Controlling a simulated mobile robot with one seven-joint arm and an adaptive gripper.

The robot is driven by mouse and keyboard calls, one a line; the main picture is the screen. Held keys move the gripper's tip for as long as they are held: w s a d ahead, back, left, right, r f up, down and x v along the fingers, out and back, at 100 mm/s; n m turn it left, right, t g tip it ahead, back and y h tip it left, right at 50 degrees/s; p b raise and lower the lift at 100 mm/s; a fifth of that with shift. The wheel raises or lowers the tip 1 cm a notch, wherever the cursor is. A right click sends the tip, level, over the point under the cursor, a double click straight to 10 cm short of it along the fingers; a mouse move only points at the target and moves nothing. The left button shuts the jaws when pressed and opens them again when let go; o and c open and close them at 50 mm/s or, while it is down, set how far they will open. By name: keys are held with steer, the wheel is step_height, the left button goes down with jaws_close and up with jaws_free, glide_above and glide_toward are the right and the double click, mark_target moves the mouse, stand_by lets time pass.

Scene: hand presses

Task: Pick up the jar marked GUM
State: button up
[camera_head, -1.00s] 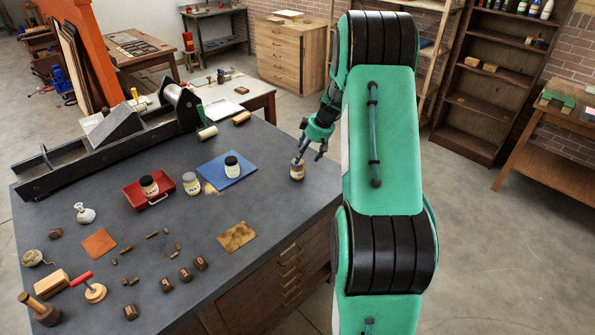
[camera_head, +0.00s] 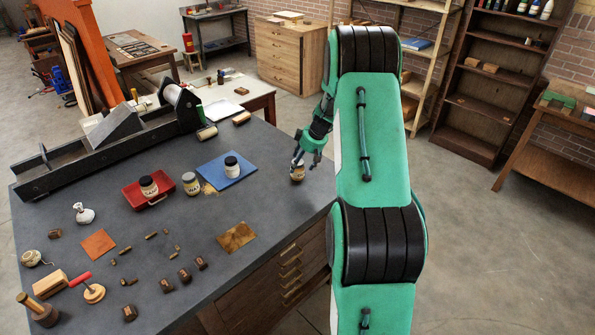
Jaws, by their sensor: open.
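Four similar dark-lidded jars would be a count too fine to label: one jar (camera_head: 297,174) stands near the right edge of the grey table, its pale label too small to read. My gripper (camera_head: 306,161) is open, close above and beside this jar, with one finger overlapping its lid in the picture; I cannot tell if they touch. Another jar (camera_head: 232,167) stands on the blue mat, another (camera_head: 191,184) on the bare table, and another (camera_head: 149,187) in the red tray. I cannot tell for sure which is marked GUM.
The blue mat (camera_head: 240,180) and red tray (camera_head: 133,197) lie left of my gripper. A long dark press (camera_head: 70,167) runs along the table's far left. Small blocks, a copper plate (camera_head: 98,244) and hand tools lie nearer. The tabletop between mat and right-hand jar is clear.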

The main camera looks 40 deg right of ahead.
mark_target(297, 168)
steer(key=shift+x, duration=2.3)
steer(key=shift+s, duration=0.1)
steer(key=c, duration=1.3)
steer(key=shift+r, duration=0.1)
steer(key=shift+r, duration=0.6)
step_height(297, 168, up, 2)
steer(key=shift+r, duration=0.1)
steer(key=s+a, duration=0.3)
steer(key=s, duration=0.1)
steer(key=s+a+r, duration=0.1)
steer(key=s+a, duration=0.2)
steer(key=s, duration=0.1)
steer(key=s+a, duration=0.3)
steer(key=s, duration=0.2)
steer(key=shift+a+r, duration=0.15)
steer(key=shift+r, duration=0.05)
